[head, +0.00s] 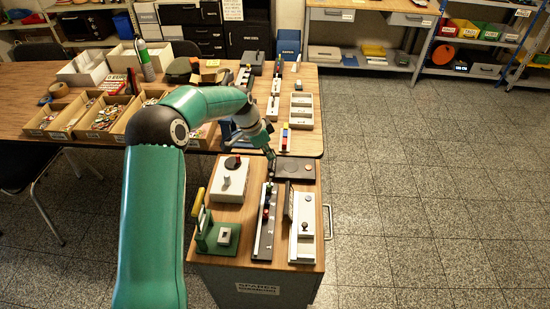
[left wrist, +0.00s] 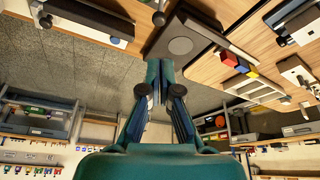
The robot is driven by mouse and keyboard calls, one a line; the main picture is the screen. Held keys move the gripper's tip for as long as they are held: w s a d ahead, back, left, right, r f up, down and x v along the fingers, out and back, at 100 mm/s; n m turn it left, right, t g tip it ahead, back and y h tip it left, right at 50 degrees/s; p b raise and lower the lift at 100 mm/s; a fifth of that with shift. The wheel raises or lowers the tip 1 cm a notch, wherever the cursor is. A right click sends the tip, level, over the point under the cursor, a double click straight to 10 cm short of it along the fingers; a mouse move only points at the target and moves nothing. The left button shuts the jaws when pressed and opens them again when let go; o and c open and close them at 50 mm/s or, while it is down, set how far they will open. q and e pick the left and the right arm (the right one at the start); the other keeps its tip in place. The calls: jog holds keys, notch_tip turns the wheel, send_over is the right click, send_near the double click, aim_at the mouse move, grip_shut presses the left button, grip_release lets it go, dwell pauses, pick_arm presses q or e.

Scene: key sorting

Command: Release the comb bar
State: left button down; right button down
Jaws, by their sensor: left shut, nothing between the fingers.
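A long dark bar on a grey base (head: 264,236), with a red and a green piece near its far end, lies on the wooden-topped cabinet in the head view. It may be the comb bar; I cannot tell for sure. My left gripper (head: 271,167) is above the far end of this bar, pointing down. In the left wrist view the fingers of the left gripper (left wrist: 161,68) are together and hold nothing. Contact with the bar cannot be made out. My right gripper is not in view.
On the cabinet, a white box with a red knob (head: 231,180) and a green stand (head: 216,235) are left of the bar. A white fixture (head: 303,230) stands right of it, and a dark plate (head: 295,168) lies behind. Trays of keys (head: 103,114) are on the table.

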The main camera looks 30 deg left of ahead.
pick_arm(q)
jog(key=shift+p+v, duration=0.3)
jog(key=shift+v, duration=0.95)
jog(key=shift+a, duration=0.15)
